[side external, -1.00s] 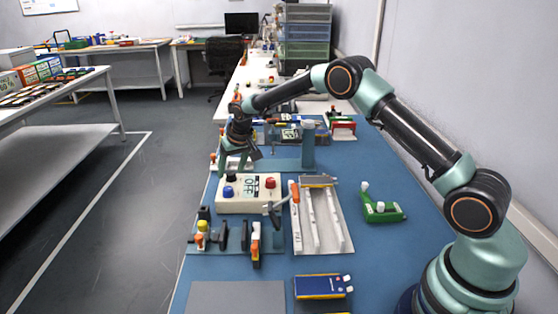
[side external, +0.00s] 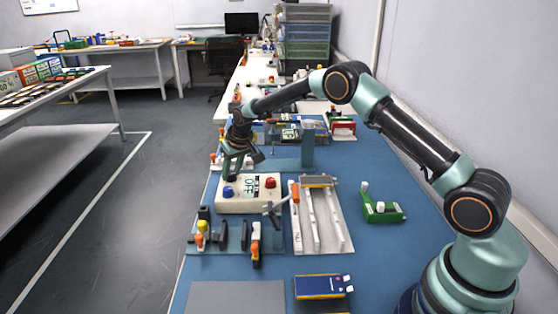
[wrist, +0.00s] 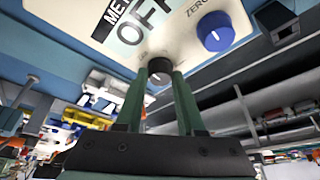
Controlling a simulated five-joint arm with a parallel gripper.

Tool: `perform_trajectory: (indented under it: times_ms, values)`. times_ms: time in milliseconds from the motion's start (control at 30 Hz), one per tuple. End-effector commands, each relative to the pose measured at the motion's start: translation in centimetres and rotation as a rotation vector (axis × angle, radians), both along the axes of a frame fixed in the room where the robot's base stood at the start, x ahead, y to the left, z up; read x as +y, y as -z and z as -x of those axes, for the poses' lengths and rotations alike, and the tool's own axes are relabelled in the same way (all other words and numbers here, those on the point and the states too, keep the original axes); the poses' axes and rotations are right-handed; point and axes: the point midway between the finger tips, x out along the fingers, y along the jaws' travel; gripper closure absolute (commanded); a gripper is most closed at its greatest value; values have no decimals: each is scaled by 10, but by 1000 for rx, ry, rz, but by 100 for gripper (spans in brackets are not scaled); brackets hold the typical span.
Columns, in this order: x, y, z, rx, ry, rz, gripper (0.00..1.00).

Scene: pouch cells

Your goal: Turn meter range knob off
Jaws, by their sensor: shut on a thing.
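The cream meter (side external: 250,204) lies on the blue bench below my gripper. Its display (side external: 251,187) reads OFF, and the same large letters show in the wrist view (wrist: 146,18). The small black range knob (wrist: 159,66) sits at the meter's edge, with a light mark on its face. My gripper (wrist: 160,76) has its two green fingers shut on the knob, one on each side. In the side view, my gripper (side external: 232,172) reaches down at the meter's far left corner and mostly covers the knob.
A blue ZERO knob (wrist: 215,31) and a red terminal (side external: 270,183) are on the meter. A probe lies at its right front corner. A grey tray with rails (side external: 322,242) stands to the right, a green tool (side external: 382,211) beyond it. Clamps (side external: 222,237) stand in front.

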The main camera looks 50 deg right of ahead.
Motion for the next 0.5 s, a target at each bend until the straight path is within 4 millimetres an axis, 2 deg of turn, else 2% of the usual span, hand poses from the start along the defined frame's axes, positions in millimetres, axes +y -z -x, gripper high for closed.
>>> perform_trajectory:
  times_ms: [200,500]
  values:
    - [1,-1,-1,-4,-112,46,100]
    - [1,-2,-1,-5,-118,48,100]
